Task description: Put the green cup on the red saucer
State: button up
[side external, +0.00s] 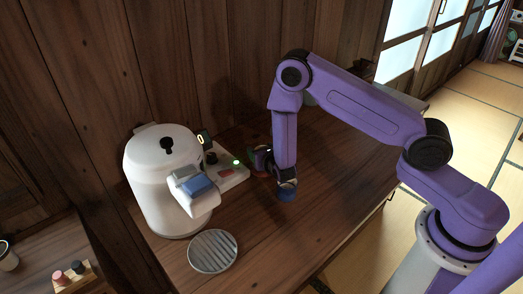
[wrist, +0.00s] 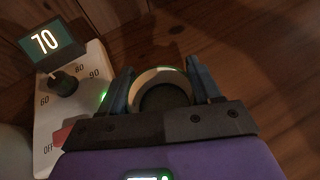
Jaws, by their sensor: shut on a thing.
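My gripper (wrist: 162,88) is shut on a round cup, its two blue fingers on either side of it. The cup shows in the wrist view as a pale rim (wrist: 158,73) around a dark inside; its colour is too dim to tell. In the side view my gripper (side external: 286,188) is low over the wooden counter, right of the white machine, and mostly hides what it holds. A small dark red patch (side external: 259,173) shows just left of my gripper; I cannot tell whether it is the red saucer.
The white machine (side external: 162,165) stands left of my gripper, with a control panel (wrist: 72,88) and a display (wrist: 45,42) reading 70 close by. A round ribbed grate (side external: 212,251) lies in front. A wooden wall is behind; the counter's right front is clear.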

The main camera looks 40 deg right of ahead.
jog(key=shift+f, duration=0.15)
jog(key=o, duration=1.2)
jog(key=shift+o, duration=0.2)
